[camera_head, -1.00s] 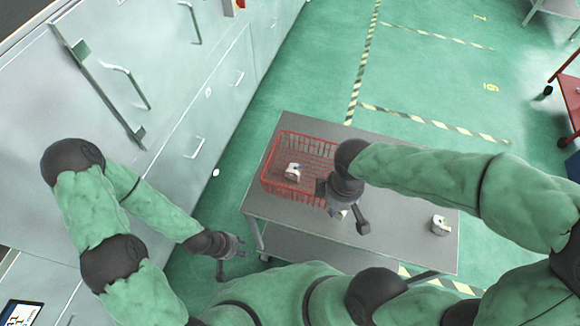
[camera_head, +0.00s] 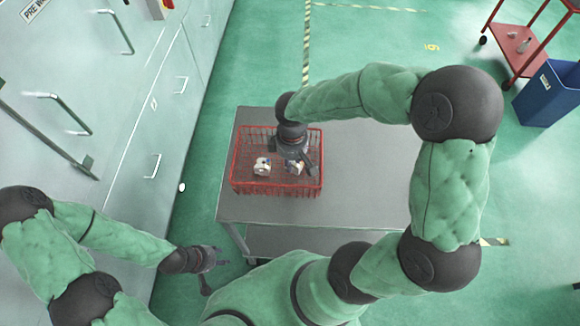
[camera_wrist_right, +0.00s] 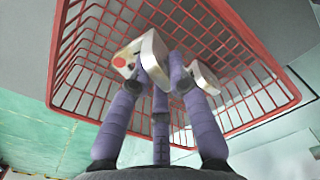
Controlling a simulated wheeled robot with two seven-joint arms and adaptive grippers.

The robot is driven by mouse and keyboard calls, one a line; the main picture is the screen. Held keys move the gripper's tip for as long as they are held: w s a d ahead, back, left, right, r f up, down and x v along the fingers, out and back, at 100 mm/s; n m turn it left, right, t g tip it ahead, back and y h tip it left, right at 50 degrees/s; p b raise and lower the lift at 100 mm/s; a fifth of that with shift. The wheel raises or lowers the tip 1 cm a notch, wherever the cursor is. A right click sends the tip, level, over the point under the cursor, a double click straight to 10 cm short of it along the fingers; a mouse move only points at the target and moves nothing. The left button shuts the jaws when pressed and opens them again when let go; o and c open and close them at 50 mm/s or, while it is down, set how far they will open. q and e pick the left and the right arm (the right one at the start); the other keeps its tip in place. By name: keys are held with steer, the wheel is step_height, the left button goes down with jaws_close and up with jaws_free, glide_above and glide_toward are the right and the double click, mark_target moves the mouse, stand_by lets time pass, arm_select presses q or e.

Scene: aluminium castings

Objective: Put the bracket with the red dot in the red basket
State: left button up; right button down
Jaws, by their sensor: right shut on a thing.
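The red wire basket (camera_head: 234,178) stands on the grey table. My right gripper (camera_head: 293,160) reaches down into it from above. In the right wrist view its purple fingers (camera_wrist_right: 160,80) are shut on the white bracket with the red dot (camera_wrist_right: 140,55), inside the basket rim (camera_wrist_right: 55,60). The bracket shows partly below the gripper in the head view (camera_head: 294,168); whether it touches the basket floor I cannot tell. A second white bracket (camera_head: 262,166) lies in the basket to the left. My left gripper (camera_head: 213,265) is open and empty, low beside the table.
The grey table (camera_head: 350,160) is bare right of the basket, though my right arm hides part of it. Pale cabinets (camera_head: 130,110) stand to the left. A blue bin (camera_head: 548,95) and a red trolley (camera_head: 520,45) stand at the right on the green floor.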

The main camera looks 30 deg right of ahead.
steer(key=shift+w+d+f, duration=0.1)
steer(key=shift+w+f, duration=0.4)
steer(key=shift+f, duration=0.2)
steer(key=shift+w+f+b, duration=0.2)
steer(key=shift+f+b, duration=0.4)
steer(key=shift+f, duration=1.05)
steer(key=shift+f, duration=0.2)
steer(key=c, duration=1.2)
jaws_free()
steer(key=shift+r, duration=0.1)
step_height(320, 180, up, 12)
steer(key=p, duration=0.3)
steer(key=shift+r, duration=0.15)
